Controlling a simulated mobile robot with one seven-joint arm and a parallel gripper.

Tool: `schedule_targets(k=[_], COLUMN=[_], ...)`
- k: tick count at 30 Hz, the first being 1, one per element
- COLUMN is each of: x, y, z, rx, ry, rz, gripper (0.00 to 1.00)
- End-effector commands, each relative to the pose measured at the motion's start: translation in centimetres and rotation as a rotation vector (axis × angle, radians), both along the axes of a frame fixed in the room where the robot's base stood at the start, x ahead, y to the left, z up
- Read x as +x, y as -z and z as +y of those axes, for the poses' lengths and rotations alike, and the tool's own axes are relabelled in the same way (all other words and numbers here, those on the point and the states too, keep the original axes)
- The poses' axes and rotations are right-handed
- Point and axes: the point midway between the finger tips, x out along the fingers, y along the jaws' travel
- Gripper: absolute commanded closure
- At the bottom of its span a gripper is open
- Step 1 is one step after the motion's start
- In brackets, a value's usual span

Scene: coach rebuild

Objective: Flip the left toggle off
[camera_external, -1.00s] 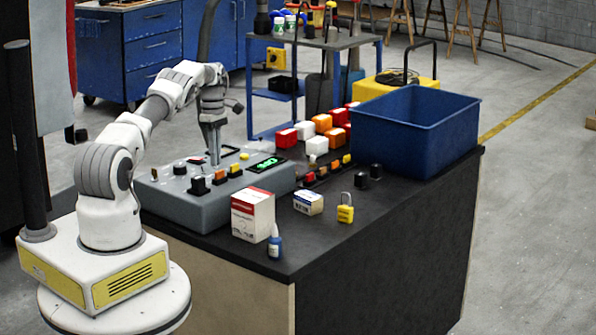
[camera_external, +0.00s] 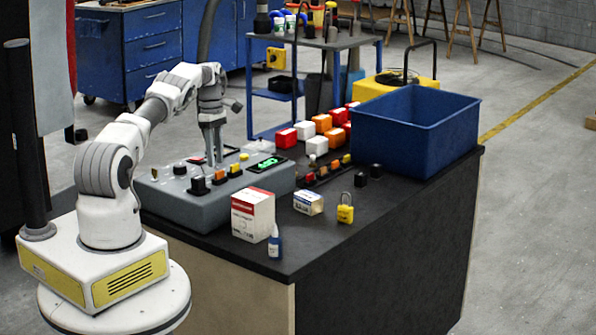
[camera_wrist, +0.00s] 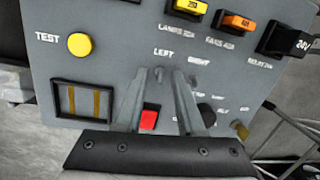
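The grey control panel (camera_external: 225,208) lies on the black bench; its sloped face (camera_wrist: 90,90) fills much of the wrist view. The word LEFT is printed above a small pale toggle (camera_wrist: 158,74); RIGHT is printed beside it. My gripper (camera_wrist: 160,85) is open, its two fingers apart below these labels, with the left toggle seen between their tips. The right toggle is partly hidden by the right finger. I cannot tell which way the left toggle leans or whether a finger touches it. In the external view my gripper (camera_external: 213,160) points down just above the panel.
A red switch (camera_wrist: 149,118) shows between the fingers. A yellow TEST button (camera_wrist: 80,44), a gauge (camera_wrist: 82,101), and yellow and orange switches (camera_wrist: 238,22) surround the area. A carton (camera_external: 253,214), a yellow padlock (camera_external: 345,214) and a blue bin (camera_external: 415,135) stand on the bench.

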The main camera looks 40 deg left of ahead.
Motion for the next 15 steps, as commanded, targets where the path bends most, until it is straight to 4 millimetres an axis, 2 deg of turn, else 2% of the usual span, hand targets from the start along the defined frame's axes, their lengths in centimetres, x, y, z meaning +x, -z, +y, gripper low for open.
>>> schedule_targets(k=[7,15], x=[0.1,0.3], y=[-0.6,-4.1], z=[0.1,0.5], rx=[0.000,0.000], ry=[0.000,0.001], rz=[-0.001,-0.001], gripper=[0.62,0.62])
